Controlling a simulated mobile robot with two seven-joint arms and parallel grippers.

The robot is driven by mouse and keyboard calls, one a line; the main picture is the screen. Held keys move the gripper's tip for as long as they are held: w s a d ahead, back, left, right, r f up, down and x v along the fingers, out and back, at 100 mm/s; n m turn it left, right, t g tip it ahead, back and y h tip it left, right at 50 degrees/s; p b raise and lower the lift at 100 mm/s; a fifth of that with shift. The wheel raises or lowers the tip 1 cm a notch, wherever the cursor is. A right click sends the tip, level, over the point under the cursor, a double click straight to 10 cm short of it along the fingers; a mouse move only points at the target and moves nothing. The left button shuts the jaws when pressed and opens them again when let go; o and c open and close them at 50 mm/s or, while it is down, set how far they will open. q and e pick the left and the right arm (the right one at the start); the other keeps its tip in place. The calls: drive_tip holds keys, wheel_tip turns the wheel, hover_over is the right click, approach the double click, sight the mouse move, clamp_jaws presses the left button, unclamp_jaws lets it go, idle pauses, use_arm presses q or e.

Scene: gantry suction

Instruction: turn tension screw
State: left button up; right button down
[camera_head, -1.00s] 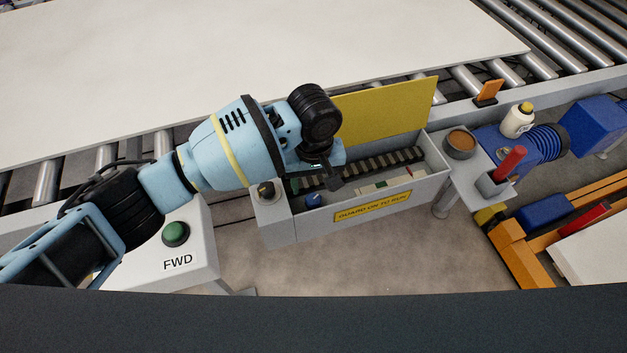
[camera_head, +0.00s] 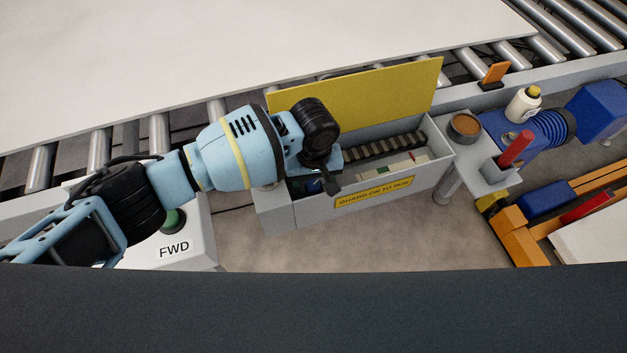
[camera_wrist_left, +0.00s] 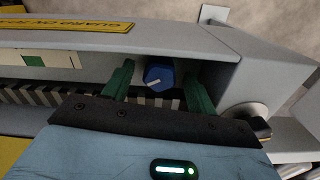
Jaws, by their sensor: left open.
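The tension screw shows as a blue knob (camera_wrist_left: 159,77) with a pale mark on its face, in the left wrist view. It sits inside the near end of the grey open box (camera_head: 345,208). My left gripper (camera_wrist_left: 158,70) is open, with one green finger on each side of the knob. I see gaps between the fingers and the knob; the depth of the fingers relative to it is hard to judge. In the head view the left gripper (camera_head: 333,186) is over the left end of the box and mostly hides the knob. My right gripper is not in view.
The raised yellow guard (camera_head: 380,92) stands behind the box. A toothed belt (camera_head: 385,145) runs inside it. A FWD button box (camera_head: 190,245) is at left. A brown-filled cup (camera_head: 464,127), a white bottle (camera_head: 522,106) and a red-handled tool (camera_head: 515,150) stand at right.

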use_arm(q)
drive_tip(key=shift+f, duration=0.1)
drive_tip(key=c, duration=1)
